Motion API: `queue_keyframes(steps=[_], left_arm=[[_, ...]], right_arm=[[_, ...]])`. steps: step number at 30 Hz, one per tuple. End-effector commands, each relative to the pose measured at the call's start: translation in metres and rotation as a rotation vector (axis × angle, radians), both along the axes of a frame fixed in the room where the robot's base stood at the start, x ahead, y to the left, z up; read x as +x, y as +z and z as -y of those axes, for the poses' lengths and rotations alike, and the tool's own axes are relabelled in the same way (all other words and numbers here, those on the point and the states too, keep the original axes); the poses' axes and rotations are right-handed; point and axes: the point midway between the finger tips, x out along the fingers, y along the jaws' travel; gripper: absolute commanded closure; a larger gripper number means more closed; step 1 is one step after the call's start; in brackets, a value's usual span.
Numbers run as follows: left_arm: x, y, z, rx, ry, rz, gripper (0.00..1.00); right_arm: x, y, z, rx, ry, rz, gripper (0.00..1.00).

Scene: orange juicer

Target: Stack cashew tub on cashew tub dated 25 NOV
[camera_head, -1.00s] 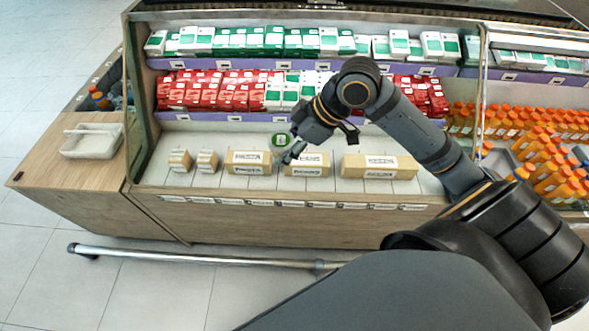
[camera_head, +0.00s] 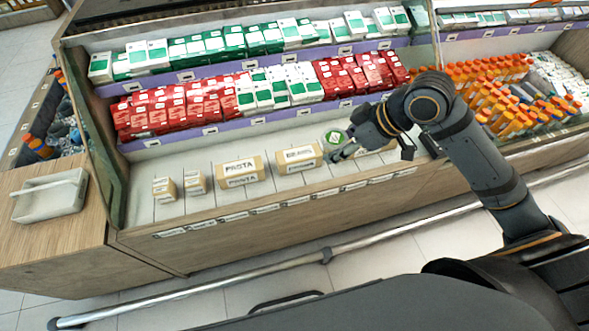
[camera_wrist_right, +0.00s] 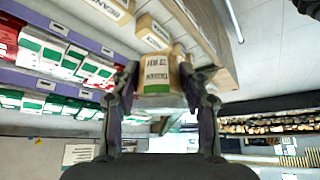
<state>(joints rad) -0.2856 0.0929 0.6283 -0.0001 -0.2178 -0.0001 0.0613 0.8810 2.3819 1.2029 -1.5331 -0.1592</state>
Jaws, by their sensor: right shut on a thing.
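The wrist view shows the tub (camera_wrist_right: 157,75) between the two fingers of that gripper (camera_wrist_right: 158,100). Its pale label faces the camera, but its small, upside-down print cannot be read for certain. No second cashew tub can be made out in these frames. My left gripper is out of view.
The bottom shelf holds a PASTA box (camera_head: 240,172), a BEANS box (camera_head: 298,158) and smaller boxes (camera_head: 196,182). Red and white cartons (camera_head: 195,102) stand above. Orange-capped bottles (camera_head: 500,105) fill the right. A wooden counter (camera_head: 50,240) bears a white tray (camera_head: 48,196). A metal rail (camera_head: 240,280) runs along the front.

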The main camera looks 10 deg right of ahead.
Motion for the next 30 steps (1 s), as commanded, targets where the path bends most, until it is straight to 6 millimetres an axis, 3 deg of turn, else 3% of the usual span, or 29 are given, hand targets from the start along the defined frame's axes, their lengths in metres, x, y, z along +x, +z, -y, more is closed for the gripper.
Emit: queue_keyframes(steps=[1, 6, 9, 12, 15, 19, 25, 30], left_arm=[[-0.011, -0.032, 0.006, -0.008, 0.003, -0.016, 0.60], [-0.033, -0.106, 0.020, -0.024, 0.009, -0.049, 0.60], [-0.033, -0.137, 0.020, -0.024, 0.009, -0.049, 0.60], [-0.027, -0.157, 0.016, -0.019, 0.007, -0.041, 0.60], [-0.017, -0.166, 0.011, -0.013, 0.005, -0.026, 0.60], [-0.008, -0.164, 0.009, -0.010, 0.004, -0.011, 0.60], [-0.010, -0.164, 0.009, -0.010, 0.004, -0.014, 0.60], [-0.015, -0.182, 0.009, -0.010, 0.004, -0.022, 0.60]], right_arm=[[0.003, -0.039, 0.007, -0.003, -0.054, -0.013, 0.98], [0.018, -0.142, 0.039, -0.001, -0.312, -0.030, 0.98], [0.024, -0.189, 0.056, 0.007, -0.437, -0.023, 0.98], [0.028, -0.220, 0.069, 0.014, -0.522, -0.013, 0.98], [0.031, -0.234, 0.076, 0.021, -0.570, -0.004, 0.98], [0.032, -0.236, 0.079, 0.025, -0.591, 0.002, 0.98], [0.034, -0.235, 0.079, 0.027, -0.593, 0.003, 0.98], [0.052, -0.247, 0.081, 0.038, -0.600, 0.006, 0.98]])
